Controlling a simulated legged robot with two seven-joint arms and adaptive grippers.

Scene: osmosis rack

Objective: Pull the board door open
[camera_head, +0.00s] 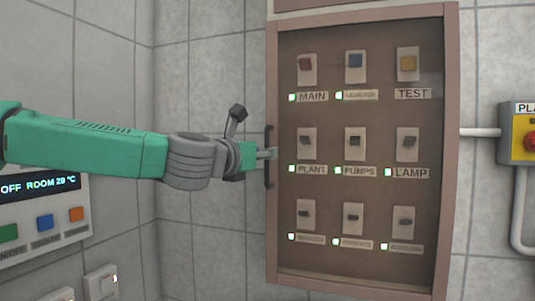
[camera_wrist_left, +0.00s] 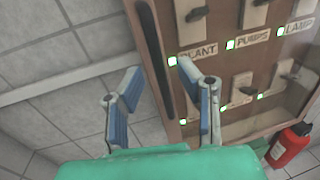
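The board door (camera_head: 368,286) is a brown-framed panel on the wall, and it looks closed. Its dark vertical handle (camera_head: 268,172) is on the left edge. My left gripper (camera_head: 266,153) is at the handle's middle in the head view. In the left wrist view, the gripper's blue-grey fingers (camera_wrist_left: 158,70) are spread apart. The handle (camera_wrist_left: 153,45) shows beyond and between the fingertips there. I cannot tell whether a finger touches it. My right gripper is not in view.
Several labelled switches with green lights sit on the board. A yellow box with a red button (camera_head: 522,137) is on the wall at right. A control panel (camera_head: 45,220) is at lower left. A red extinguisher (camera_wrist_left: 288,145) stands at lower right in the wrist view.

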